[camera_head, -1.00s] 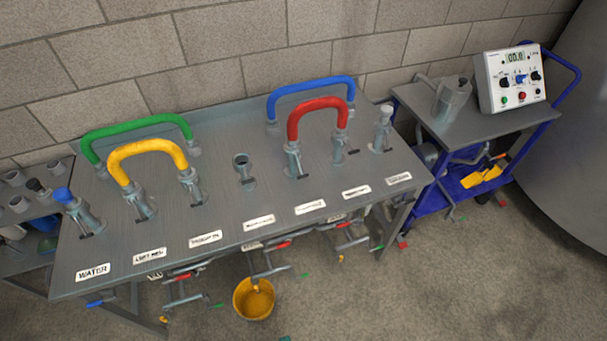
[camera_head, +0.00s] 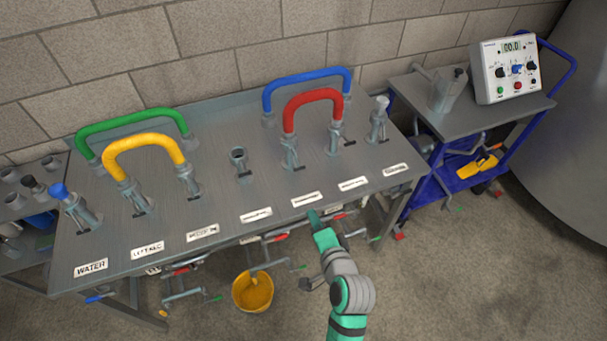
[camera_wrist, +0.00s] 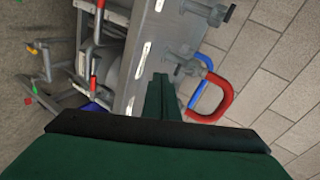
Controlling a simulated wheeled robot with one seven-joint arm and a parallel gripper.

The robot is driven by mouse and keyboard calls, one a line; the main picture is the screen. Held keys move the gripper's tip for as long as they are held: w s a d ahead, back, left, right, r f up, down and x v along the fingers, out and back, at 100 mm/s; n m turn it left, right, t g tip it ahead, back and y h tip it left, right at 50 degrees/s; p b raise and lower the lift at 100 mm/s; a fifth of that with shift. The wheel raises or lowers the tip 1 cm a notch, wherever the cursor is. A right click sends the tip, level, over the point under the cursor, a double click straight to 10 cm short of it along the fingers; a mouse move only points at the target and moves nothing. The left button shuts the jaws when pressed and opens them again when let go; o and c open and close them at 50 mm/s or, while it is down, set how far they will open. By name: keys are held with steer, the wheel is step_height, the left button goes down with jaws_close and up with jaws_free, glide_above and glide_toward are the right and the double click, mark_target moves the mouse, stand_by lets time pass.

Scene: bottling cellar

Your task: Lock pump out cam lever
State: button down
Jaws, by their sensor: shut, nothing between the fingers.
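My gripper (camera_head: 314,216) is shut and empty at the front edge of the grey table, close to the label below the red hose's left end. It also shows in the wrist view (camera_wrist: 160,82), pointing at the table edge. The port labels are mostly too small to read, so I cannot tell for certain which port is the pump out. The red hose loop (camera_head: 312,98) joins two ports with small levers right of centre; it also shows in the wrist view (camera_wrist: 214,100). A single uncapped port (camera_head: 239,163) stands at the middle. A grey capped port (camera_head: 379,120) stands at the right end.
Blue (camera_head: 308,84), green (camera_head: 134,124) and yellow (camera_head: 143,145) hose loops arch over the table. A yellow bucket (camera_head: 252,292) stands on the floor below. Valves with red handles hang under the table. A blue cart (camera_head: 478,172) with a control box (camera_head: 505,72) stands at right.

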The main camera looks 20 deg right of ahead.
steer(key=w+d+r+m+y, duration=0.1)
steer(key=w+d+r+m, duration=0.15)
steer(key=r, duration=0.25)
steer(key=shift+n, duration=0.45)
steer(key=x, duration=1.4)
steer(key=shift+w, duration=0.15)
